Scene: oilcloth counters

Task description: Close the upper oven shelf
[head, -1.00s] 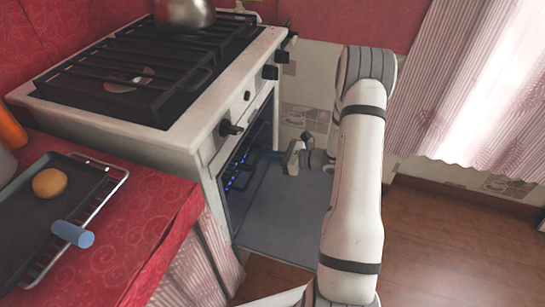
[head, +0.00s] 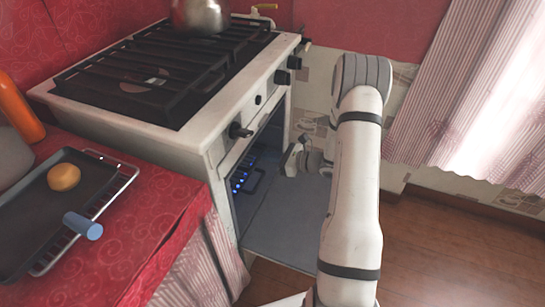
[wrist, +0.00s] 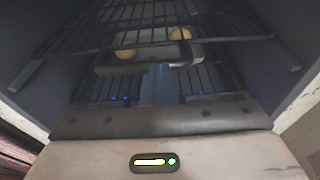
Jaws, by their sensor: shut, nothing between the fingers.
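The white oven (head: 215,150) stands under the hob with its door (head: 285,225) folded down. In the wrist view, an upper wire shelf (wrist: 218,22) spans the dark oven interior, with more wire bars below. How far it sticks out is hard to tell. A grey tray (wrist: 105,66) with two round yellowish pieces (wrist: 125,53) shows among the bars; which shelf bears it is unclear. My gripper (head: 288,160) is at the oven opening above the door. In the wrist view, a narrow bluish piece ahead of my gripper body looks like the shut fingers (wrist: 160,72), in front of the tray.
A red-covered counter (head: 150,215) on the left holds a dark tray (head: 35,215) with a blue handle (head: 82,226) and a round bun (head: 64,177). A metal pot (head: 200,15) stands on the hob. A pink curtain (head: 455,85) hangs right; wooden floor (head: 430,250) is clear there.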

